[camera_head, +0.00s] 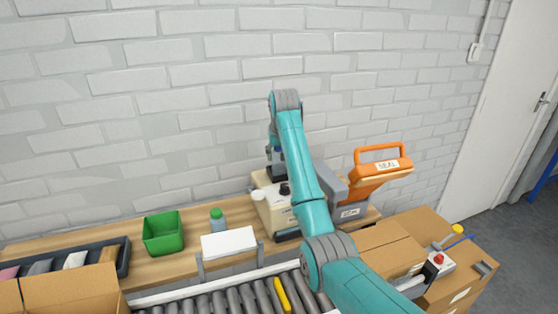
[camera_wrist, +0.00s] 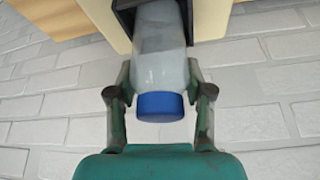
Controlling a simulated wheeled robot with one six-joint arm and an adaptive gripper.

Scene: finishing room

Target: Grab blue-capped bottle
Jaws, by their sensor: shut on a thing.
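The blue-capped bottle (camera_wrist: 160,60) is clear and pale, with a blue cap (camera_wrist: 159,106) towards my palm in the wrist view. My gripper (camera_wrist: 159,76) has one finger on each side of it and is shut on it. The bottle's far end meets a dark collar on a beige machine (camera_wrist: 96,18); whether it still sits in the collar I cannot tell. In the head view the beige machine (camera_head: 267,203) stands on the bench under my arm, and the bottle is not clearly visible there.
A green-capped bottle (camera_head: 217,220), a green bin (camera_head: 163,233) and a white panel (camera_head: 229,243) are left of the machine. An orange-handled sealer (camera_head: 379,172) stands close on the right. A roller conveyor (camera_head: 225,301) and cardboard boxes (camera_head: 70,287) are in front. A brick wall is behind.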

